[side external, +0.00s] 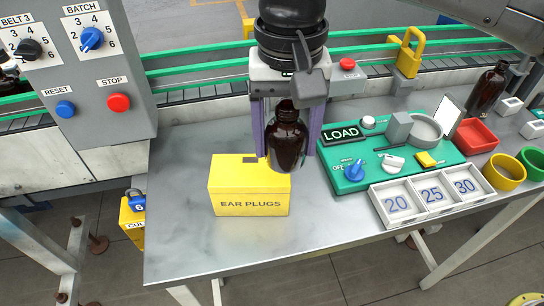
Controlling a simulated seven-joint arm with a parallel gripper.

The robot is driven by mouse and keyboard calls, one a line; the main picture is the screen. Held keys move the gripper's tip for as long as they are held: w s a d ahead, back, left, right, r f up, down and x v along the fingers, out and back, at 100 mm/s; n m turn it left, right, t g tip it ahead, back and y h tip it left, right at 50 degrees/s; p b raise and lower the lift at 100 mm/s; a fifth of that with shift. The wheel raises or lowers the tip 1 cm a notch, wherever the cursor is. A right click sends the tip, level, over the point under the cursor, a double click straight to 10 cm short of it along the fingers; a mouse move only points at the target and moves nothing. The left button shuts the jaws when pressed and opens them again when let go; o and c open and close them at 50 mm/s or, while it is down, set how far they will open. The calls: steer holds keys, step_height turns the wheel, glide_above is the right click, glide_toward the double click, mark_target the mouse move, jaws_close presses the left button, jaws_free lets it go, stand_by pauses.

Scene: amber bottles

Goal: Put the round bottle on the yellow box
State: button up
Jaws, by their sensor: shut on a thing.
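The round bottle (287,143) is dark amber and upright, hanging between the fingers of my gripper (288,122). My gripper points down and is shut on it, with one finger on each side. The yellow box (248,186), lettered "EAR PLUGS", stands on the metal table (195,150). The bottle's lower end overlaps the right side of the box in the side external view. I cannot tell from this one view how far apart they are. A dark slot shows on the top of the box.
A green panel (340,190) with knobs and a LOAD sign lies to the right. Number tiles (430,195), a red bin (475,136) and another amber bottle (486,92) stand farther right. A grey control post (90,75) rises at left, and a railed conveyor runs behind.

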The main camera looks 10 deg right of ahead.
mark_target(272, 161)
steer(key=shift+w+a+f, duration=0.25)
steer(key=shift+a+f, duration=0.05)
steer(key=shift+f, duration=0.15)
steer(key=shift+w+a+f, duration=0.25)
steer(key=shift+f, duration=0.2)
steer(key=shift+w+a+f, duration=0.1)
steer(key=shift+f, duration=0.8)
steer(key=shift+w+a+f, duration=0.1)
steer(key=shift+f, duration=0.8)
steer(key=shift+f, duration=0.1)
steer(key=o, duration=1.4)
steer(key=shift+r, duration=3.85)
